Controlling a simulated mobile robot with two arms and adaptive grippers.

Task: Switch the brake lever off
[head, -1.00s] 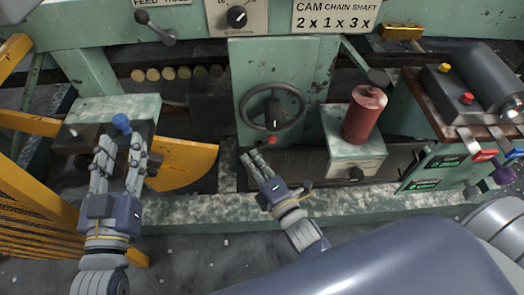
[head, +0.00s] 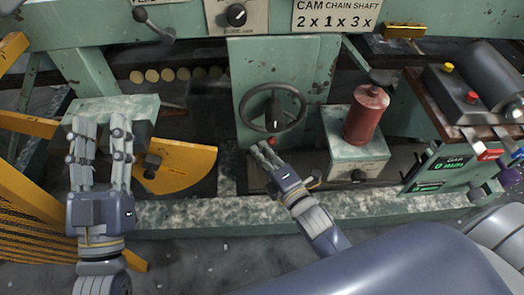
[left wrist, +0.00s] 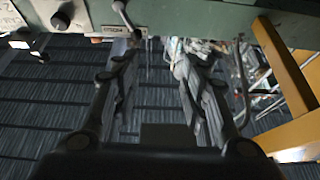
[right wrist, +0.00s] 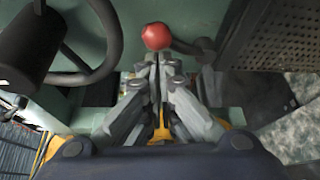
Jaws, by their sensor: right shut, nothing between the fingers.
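A lever with a red ball knob (head: 272,141) sits just below the black handwheel. In the right wrist view the red ball (right wrist: 155,36) is on a dark arm that runs right to a pivot. No label shows on it, so I cannot tell whether it is the brake lever. My right gripper (head: 262,147) is shut and empty. Its fingertips (right wrist: 155,68) are at the lower edge of the ball; I cannot tell if they touch. My left gripper (head: 101,122) is open and empty, with its fingers apart (left wrist: 157,50), over the block at the left.
The handwheel (head: 272,104) stands just above the red knob. A red cylinder (head: 365,115) on a pale block is to the right. A control panel (head: 440,172) with coloured levers is further right. A yellow curved guard (head: 185,168) lies between the grippers.

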